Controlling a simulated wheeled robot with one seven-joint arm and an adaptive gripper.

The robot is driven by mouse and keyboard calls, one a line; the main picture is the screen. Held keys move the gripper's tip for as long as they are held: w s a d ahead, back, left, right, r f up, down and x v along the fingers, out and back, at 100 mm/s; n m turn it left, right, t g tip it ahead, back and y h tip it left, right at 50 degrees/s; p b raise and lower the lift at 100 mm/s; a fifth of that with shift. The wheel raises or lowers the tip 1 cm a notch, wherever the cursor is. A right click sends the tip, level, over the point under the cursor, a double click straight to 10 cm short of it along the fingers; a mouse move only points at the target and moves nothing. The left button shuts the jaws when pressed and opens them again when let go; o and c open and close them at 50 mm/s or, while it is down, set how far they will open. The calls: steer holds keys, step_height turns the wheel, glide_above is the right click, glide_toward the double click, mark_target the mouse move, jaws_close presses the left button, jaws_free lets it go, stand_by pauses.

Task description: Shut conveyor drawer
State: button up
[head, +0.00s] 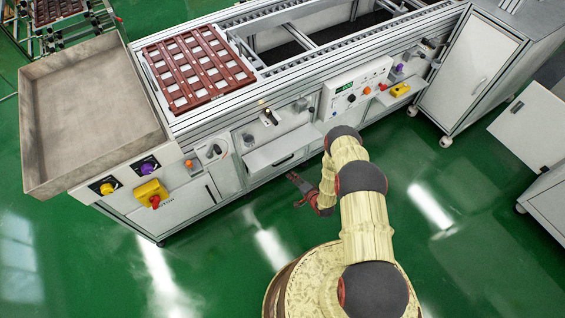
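The conveyor drawer (281,149) is a white drawer in the front of the conveyor bench, near the middle of the picture. It juts out from the bench, and its pale top and its front with a dark handle slot show. How far out it stands is hard to judge. My gripper (294,190), dark with red parts, is below and slightly right of the drawer front, over the green floor. Its fingers look spread apart with nothing between them. It appears clear of the drawer.
The conveyor bench (225,118) carries a reddish-brown slatted tray (197,67). A beige open bin (92,100) is at the left. A control panel (357,89) is right of the drawer. A white wheeled cabinet (468,75) stands farther right. The green floor before the bench is clear.

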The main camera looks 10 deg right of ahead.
mark_target(282, 162)
steer(key=shift+w+a+r+m+t+y+b, duration=0.2)
steer(key=shift+w+a+r+m+t+b, duration=0.25)
steer(key=shift+w, duration=1.05)
steer(key=shift+w+a+r+m+t+y+b, duration=0.2)
steer(key=shift+w+a+r+t+b, duration=0.45)
steer(key=shift+w, duration=0.8)
steer(key=shift+w+a+r+m+t+y+b, duration=0.3)
steer(key=shift+w+a, duration=0.35)
steer(key=shift+w, duration=0.85)
steer(key=shift+r, duration=0.15)
steer(key=c, duration=0.3)
jaws_close()
